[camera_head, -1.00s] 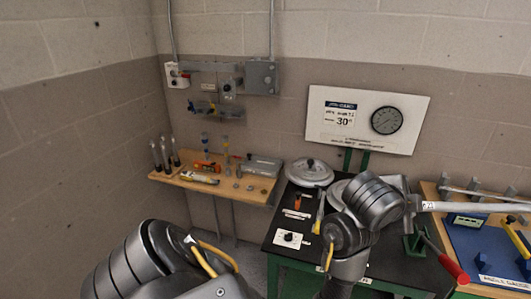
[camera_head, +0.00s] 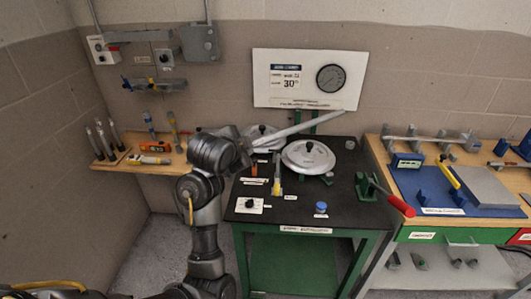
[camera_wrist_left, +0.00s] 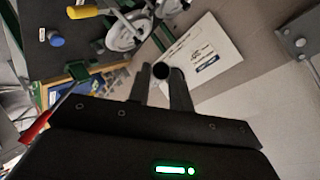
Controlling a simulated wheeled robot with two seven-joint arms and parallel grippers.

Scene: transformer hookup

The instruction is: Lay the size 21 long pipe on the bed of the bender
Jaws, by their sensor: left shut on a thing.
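The long grey pipe (camera_head: 300,128) is held in the air over the back of the black-topped bender bench (camera_head: 290,215). It slants up to the right in the head view, in front of the wall sign. My left gripper (camera_head: 247,148) is shut on its left end. In the left wrist view the pipe (camera_wrist_left: 161,70) shows almost end-on between the fingers. The bender's round silver disc (camera_head: 308,156) with a black knob stands below the pipe, apart from it. A second disc (camera_head: 262,137) is partly behind the pipe. I cannot read the pipe's size. My right gripper is not in view.
A red-handled lever (camera_head: 395,200) stands at the bench's right edge. A yellow-handled tool (camera_head: 276,180) and a blue cap (camera_head: 321,207) are on the top. A wooden shelf (camera_head: 140,160) is left, a blue-matted bench (camera_head: 430,190) right.

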